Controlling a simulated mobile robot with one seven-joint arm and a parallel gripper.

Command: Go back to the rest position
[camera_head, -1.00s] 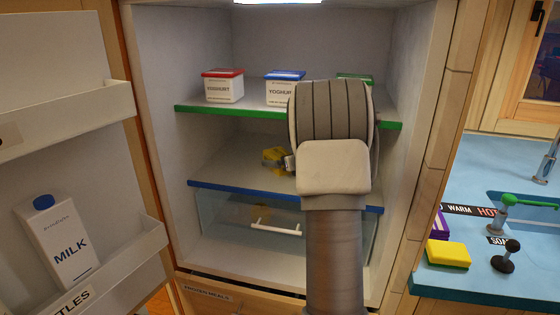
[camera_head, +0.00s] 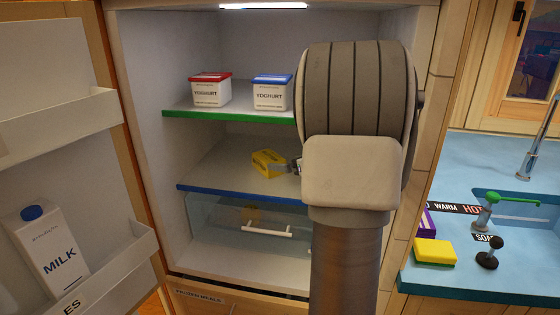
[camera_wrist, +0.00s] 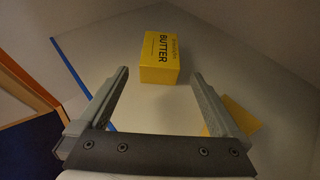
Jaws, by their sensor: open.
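My gripper (camera_wrist: 157,95) is open in the wrist view, its two fingers apart with nothing between them. A yellow butter pack (camera_wrist: 162,60) stands on the shelf just beyond the fingertips, apart from them. In the head view the butter pack (camera_head: 268,163) is on the middle shelf with the blue edge, and a small part of my gripper (camera_head: 292,166) shows beside it. My arm hides most of the gripper and the right part of the fridge. A second yellow patch (camera_wrist: 240,115) shows behind the right finger; I cannot tell what it is.
The upper shelf (camera_head: 225,114) holds a red-lidded yoghurt (camera_head: 211,92) and a blue-lidded yoghurt (camera_head: 272,94). A drawer (camera_head: 215,218) is below. The open door at left holds a milk carton (camera_head: 48,250). The counter at right has a yellow sponge (camera_head: 435,251) and a sink.

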